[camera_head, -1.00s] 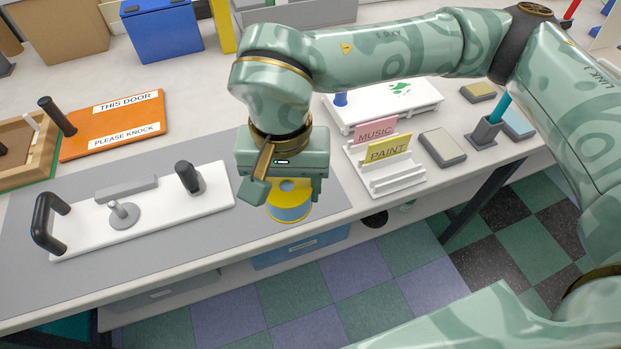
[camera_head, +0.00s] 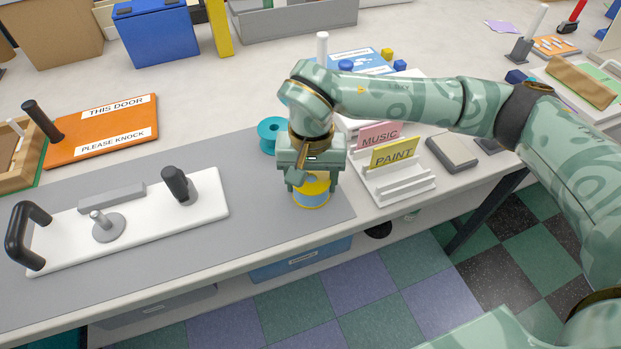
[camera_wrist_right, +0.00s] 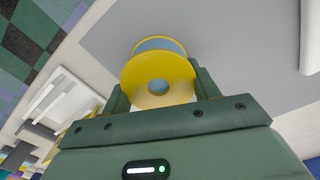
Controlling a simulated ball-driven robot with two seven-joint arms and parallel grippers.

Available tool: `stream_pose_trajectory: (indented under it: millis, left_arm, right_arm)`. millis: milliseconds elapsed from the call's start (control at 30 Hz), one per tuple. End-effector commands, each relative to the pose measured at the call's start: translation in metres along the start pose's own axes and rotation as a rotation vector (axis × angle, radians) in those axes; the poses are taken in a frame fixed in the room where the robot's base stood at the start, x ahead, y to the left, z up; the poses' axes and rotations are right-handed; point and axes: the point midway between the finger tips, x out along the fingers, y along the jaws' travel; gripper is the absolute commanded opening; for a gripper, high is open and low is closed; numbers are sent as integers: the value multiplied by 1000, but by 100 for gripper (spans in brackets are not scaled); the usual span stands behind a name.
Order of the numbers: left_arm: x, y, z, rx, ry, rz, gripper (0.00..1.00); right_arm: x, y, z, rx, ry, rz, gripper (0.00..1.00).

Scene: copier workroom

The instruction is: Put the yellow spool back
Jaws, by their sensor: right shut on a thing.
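The yellow spool (camera_head: 311,193) has yellow flanges and a light blue winding. My right gripper (camera_head: 311,180) is shut on it, over the right end of the grey mat (camera_head: 250,215). In the right wrist view the spool (camera_wrist_right: 158,82) sits between the fingers, its round flange and centre hole facing the camera. I cannot tell whether its underside touches the mat. A teal spool (camera_head: 269,134) stands behind my right gripper, partly hidden by it. A white board (camera_head: 140,225) with a black handle, a grey peg on a round base and a black knob lies left on the mat. My left gripper is out of view.
A white rack (camera_head: 395,185) with pink MUSIC and yellow PAINT cards stands close right of my right gripper. An orange door sign (camera_head: 105,130) lies at the left back. The mat between the white board and the gripper is clear.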

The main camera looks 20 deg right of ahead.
Motion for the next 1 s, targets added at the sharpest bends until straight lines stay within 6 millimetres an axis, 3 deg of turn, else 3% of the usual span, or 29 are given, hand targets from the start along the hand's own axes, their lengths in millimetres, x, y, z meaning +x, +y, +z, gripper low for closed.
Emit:
stream_pose_trajectory:
  millis: [233,267,300,333,667,767,1000]
  left_arm:
    - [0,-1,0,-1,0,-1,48]
    - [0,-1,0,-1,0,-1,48]
    - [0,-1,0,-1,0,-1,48]
    - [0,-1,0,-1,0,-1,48]
    - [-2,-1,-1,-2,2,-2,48]
    - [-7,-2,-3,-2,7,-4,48]
    - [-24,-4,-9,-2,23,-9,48]
  right_arm:
    - [2,0,0,0,1,1,38]
    - [1,0,0,0,1,1,68]
    - [1,0,0,0,1,1,79]
    - [1,0,0,0,1,1,82]
    - [-4,0,0,0,2,-1,82]
    - [-20,0,0,-1,5,-2,82]
    - [-79,0,0,0,8,-3,82]
